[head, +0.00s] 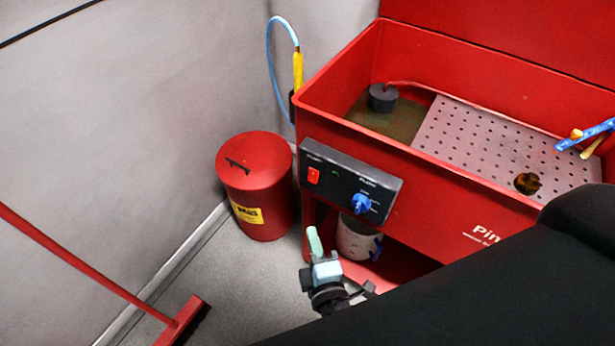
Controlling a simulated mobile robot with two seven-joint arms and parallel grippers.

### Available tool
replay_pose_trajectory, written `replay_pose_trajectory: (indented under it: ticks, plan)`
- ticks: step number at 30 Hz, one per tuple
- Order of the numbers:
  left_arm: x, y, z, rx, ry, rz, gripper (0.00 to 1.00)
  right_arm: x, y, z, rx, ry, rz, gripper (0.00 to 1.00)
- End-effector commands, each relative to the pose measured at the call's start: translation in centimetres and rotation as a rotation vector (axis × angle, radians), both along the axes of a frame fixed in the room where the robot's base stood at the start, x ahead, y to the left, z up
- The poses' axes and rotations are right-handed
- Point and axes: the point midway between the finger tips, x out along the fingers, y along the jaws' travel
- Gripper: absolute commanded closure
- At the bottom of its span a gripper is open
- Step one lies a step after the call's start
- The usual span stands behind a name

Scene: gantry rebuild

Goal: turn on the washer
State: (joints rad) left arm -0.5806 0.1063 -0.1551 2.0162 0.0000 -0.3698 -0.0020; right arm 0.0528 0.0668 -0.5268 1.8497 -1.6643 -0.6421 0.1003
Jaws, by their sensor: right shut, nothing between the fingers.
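The washer (335,105) is a red open-topped parts washer at the right, with its lid raised. A dark control panel (335,183) is on its front left. The panel carries a red power switch (314,176) on its left and a blue pump knob (362,204) on its right. My right gripper (314,240) is shut and empty, below the red switch and apart from the panel in the picture. My black right arm covers the lower right of the washer. My left gripper is not in view.
A red lidded bin (262,180) stands left of the washer. A red broom (178,325) is at the lower left. A white bucket (355,240) sits on the washer's lower shelf. The basin holds a perforated tray (480,140) and a dark pump (383,98). Grey floor is clear between.

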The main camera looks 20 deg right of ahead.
Motion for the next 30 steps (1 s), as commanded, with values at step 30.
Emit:
replay_pose_trajectory:
  ticks: [30]
  plan:
    - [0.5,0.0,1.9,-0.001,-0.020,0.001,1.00,9.1,-1.0,-0.5,0.003,-0.003,-0.002,1.00]
